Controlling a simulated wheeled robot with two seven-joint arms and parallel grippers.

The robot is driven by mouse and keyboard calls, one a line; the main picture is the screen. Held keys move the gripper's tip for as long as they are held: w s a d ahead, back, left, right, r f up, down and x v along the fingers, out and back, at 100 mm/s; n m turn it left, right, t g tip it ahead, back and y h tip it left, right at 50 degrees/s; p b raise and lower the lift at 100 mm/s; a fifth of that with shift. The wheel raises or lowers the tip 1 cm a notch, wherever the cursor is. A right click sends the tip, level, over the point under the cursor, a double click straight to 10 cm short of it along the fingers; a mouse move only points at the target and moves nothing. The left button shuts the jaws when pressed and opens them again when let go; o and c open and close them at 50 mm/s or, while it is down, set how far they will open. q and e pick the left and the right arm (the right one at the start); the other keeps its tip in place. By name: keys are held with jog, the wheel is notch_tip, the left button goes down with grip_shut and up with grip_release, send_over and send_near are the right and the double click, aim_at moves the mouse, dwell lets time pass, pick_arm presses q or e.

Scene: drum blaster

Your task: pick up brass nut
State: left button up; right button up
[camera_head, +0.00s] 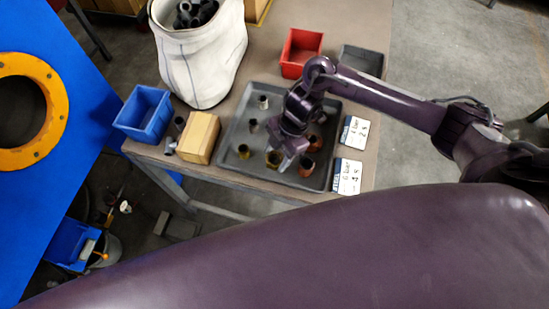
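A brass-coloured nut (273,158) stands in the grey tray (228,161), near the tray's front edge. My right gripper (285,162) reaches down into the tray from the right, right beside this nut and partly over it. Its fingers are small and partly hidden, so I cannot tell whether they are open or touch the nut. Another dull yellowish piece (243,151) stands to the left in the same tray. My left gripper is not in view.
Copper-coloured pieces (306,166) and silvery pieces (263,102) share the tray. A wooden block (199,137), a blue bin (143,113) and a white sack (205,60) stand to the left. A red bin (300,52) is behind. Label cards (347,176) lie right.

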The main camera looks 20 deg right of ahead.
jog(key=c, duration=0.7)
jog(key=shift+c, duration=0.6)
jog(key=shift+r, duration=0.15)
